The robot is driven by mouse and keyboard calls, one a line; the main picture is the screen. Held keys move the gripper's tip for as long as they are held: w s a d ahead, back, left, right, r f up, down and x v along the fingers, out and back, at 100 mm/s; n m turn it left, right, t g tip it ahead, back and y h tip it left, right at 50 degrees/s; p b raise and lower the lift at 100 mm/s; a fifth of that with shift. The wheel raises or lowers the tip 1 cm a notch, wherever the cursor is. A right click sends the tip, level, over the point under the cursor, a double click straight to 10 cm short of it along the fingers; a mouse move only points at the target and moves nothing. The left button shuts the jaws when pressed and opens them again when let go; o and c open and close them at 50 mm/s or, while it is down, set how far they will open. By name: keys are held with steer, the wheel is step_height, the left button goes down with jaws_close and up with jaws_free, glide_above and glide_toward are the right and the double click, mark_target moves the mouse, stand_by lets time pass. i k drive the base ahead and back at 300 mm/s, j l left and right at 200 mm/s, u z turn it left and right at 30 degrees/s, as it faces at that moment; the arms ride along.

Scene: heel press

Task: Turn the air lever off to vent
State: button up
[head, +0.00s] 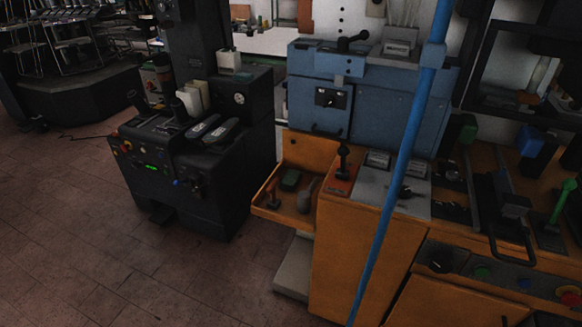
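I cannot tell for certain which part is the air lever. The black heel press with shoe forms (205,130) stands left of centre, with a control panel of coloured buttons and a green display. On the blue cabinet (400,115) are a black lever (352,40) on top and a black turn handle (330,97) on a dark plate. A black-knobbed lever (343,160) stands on the orange bench. My gripper is not visible.
The orange bench (350,250) fills the lower right, with an orange tray (270,205) of tools on its left. A blue pole (398,170) crosses in front. A green-handled lever (562,203) stands far right. The tiled floor (110,250) at lower left is clear.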

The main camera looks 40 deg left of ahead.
mark_target(343, 151)
steer(key=u, duration=1.5)
steer(key=i+l+z, duration=0.1)
steer(key=i+l, duration=0.05)
steer(key=i, duration=0.1)
